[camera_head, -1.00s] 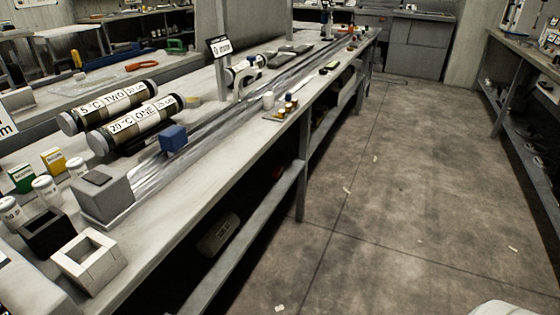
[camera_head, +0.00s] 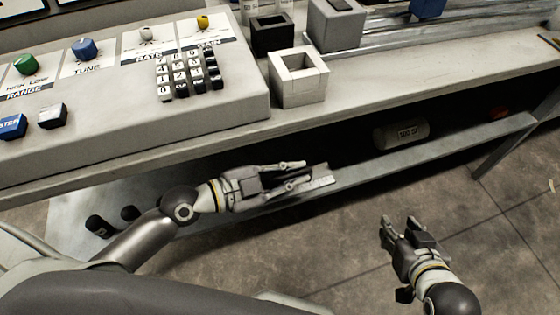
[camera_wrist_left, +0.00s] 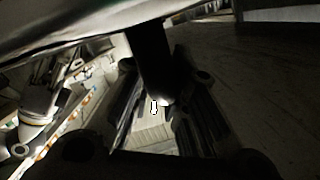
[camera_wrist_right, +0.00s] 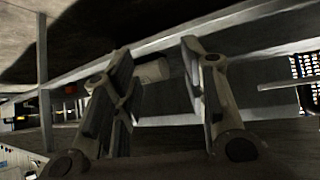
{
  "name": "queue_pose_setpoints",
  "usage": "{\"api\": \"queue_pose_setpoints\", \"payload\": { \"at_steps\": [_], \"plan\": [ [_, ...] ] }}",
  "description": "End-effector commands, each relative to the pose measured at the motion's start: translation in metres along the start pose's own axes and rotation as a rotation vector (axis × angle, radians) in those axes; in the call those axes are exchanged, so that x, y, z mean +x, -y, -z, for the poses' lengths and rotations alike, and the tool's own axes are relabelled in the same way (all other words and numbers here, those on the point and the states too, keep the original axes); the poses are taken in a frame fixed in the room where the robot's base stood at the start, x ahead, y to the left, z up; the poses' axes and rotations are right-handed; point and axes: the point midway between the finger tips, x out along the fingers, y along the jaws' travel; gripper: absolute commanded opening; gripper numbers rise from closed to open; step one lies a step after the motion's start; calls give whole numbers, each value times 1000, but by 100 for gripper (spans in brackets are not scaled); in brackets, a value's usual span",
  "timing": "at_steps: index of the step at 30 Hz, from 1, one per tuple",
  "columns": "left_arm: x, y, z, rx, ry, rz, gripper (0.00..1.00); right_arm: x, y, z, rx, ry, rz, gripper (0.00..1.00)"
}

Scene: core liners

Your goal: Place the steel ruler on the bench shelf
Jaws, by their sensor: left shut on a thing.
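My left gripper (camera_head: 305,176) is shut on the steel ruler (camera_head: 318,183), a short pale, marked part of which shows at the fingertips in the head view. The rest of the ruler is hidden by the gripper. A pale surface, probably the ruler (camera_wrist_left: 150,138), shows between the dark fingers in the left wrist view. The bench shelf (camera_head: 440,152) runs under the bench top; the left gripper is at its front edge in the picture, and I cannot tell whether the ruler touches it. My right gripper (camera_head: 405,228) is open and empty, in front of the shelf; it also shows in the right wrist view (camera_wrist_right: 155,55).
A pale canister (camera_head: 400,133) lies on the shelf, right of the left gripper. The bench top (camera_head: 380,100) overhangs the shelf and carries a control console (camera_head: 120,140) and a white square block (camera_head: 298,88). Two dark cylinders stand at the shelf's left. Floor at right is clear.

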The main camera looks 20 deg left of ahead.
Motion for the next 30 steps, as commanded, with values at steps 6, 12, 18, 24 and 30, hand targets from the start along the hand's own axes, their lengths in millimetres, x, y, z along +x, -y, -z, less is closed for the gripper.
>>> {"api": "queue_pose_setpoints", "payload": {
  "at_steps": [6, 12, 18, 24, 30],
  "plan": [
    [6, 16, -22, 1, -2, 4, 0, 5, 7, 45, -2, -230, 14, 40],
    [11, 31, -41, 1, -2, 3, 0, -2, 12, 86, -2, -438, 26, 40],
    [16, 42, -62, -2, -2, 2, 0, -17, 17, 122, 0, -645, 39, 40],
    [21, 46, -82, -1, -2, 4, 0, -40, 22, 152, 4, -854, 53, 40],
    [27, 50, -103, -2, -2, 4, 0, -70, 26, 176, 11, -1059, 65, 40]
  ]
}}
